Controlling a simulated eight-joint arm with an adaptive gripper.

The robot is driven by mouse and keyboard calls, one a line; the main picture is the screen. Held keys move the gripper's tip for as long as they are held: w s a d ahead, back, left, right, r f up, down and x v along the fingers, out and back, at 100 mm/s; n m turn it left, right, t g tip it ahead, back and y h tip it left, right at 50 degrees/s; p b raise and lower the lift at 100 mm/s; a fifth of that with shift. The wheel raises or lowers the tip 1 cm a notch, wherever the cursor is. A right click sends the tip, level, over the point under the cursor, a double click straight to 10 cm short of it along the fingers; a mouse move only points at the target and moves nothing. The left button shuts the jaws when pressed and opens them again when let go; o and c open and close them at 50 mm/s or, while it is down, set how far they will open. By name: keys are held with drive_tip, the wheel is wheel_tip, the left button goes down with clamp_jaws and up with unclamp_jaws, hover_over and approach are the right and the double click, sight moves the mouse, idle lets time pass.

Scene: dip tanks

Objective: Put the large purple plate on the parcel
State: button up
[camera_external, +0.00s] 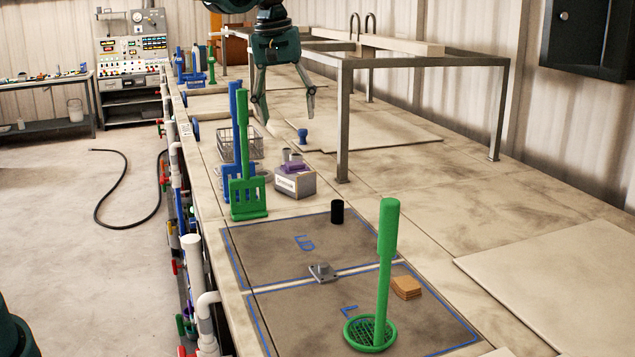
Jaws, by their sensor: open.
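A small purple piece (293,167) shows on top of a grey box with a pale label (297,185), near the middle of the bench. It is too small in view to tell whether it is the large purple plate. The grey box may be the parcel; I cannot tell for sure. My gripper (287,118) hangs above the bench behind the box, fingers apart and pointing down, with nothing between them. It is apart from the purple piece.
Upright green (247,180) and blue tools and a wire basket (238,143) stand left of the box. A metal frame (343,125) stands to the right. A green strainer (384,280), tan stack (406,287) and black cylinder (337,211) are in front.

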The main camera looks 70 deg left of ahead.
drive_tip(key=s+d+m+t, duration=0.3)
drive_tip(key=s+d+m, duration=0.3)
drive_tip(key=s+d, duration=1.15)
drive_tip(key=s+d+f+m+t, duration=0.1)
drive_tip(key=s+d+f+m, duration=0.2)
drive_tip(key=s+d+f, duration=0.2)
drive_tip(key=s+d+f+m+t, duration=0.1)
drive_tip(key=s+d+f+m, duration=0.3)
drive_tip(key=s+d, duration=0.3)
drive_tip(key=s+f, duration=0.1)
drive_tip(key=s, duration=0.3)
drive_tip(key=shift+s+d+f+h, duration=0.3)
drive_tip(key=shift+s+f+h, duration=0.05)
drive_tip(key=shift+h, duration=0.05)
